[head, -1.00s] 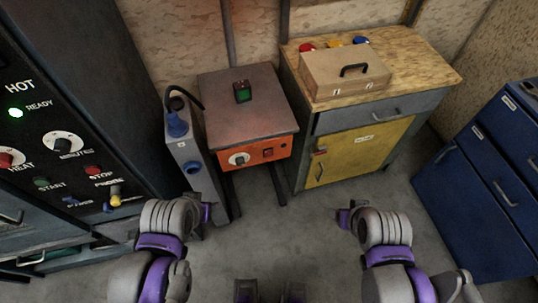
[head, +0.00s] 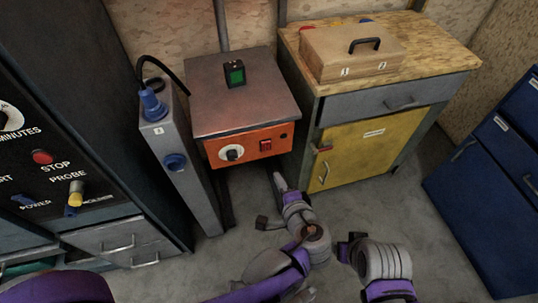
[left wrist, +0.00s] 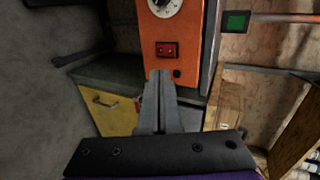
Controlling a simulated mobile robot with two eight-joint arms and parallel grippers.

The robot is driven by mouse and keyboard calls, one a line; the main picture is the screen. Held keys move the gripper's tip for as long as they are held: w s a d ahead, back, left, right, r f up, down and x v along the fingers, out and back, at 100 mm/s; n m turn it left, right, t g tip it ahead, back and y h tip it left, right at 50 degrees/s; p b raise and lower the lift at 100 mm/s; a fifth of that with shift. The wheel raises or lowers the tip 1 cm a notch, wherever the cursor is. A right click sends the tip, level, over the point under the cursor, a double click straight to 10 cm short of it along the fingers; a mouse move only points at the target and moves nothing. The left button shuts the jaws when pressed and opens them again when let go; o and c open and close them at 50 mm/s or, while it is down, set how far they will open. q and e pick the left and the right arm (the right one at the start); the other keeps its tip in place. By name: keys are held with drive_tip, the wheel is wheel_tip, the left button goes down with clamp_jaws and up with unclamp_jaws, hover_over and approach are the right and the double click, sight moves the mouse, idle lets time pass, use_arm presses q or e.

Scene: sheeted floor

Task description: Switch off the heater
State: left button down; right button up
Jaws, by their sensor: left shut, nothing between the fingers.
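The heater appears to be the box with the orange front (head: 262,146) and dark metal top. Its front carries a white dial (head: 231,153) and a red switch (head: 266,145). In the left wrist view the red switch (left wrist: 167,49) sits just beyond the fingertips, below the dial (left wrist: 165,6). My left gripper (head: 278,178) is shut and empty, below the heater's front in the head view. Its fingers (left wrist: 160,73) point at the orange panel; a gap or contact cannot be told.
A small device with a green screen (head: 235,73) stands on the heater's top. A grey unit with a blue plug (head: 153,104) stands at left. A wooden-topped cabinet (head: 350,158) with a yellow door is close on the right. Bare floor lies in front.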

use_arm(q)
drive_tip(key=shift+d, duration=0.5)
drive_tip(key=b, duration=0.2)
approach(266, 145)
wheel_tip(266, 145, down, 3)
drive_tip(key=w, duration=0.2)
drive_tip(key=w+a, duration=0.1)
drive_tip(key=w, duration=0.1)
drive_tip(key=shift+w+a+b, duration=0.25)
drive_tip(key=shift+a+b, duration=0.1)
drive_tip(key=shift+b, duration=0.05)
drive_tip(key=shift+w+a+r, duration=0.15)
drive_tip(key=shift+w, duration=0.3)
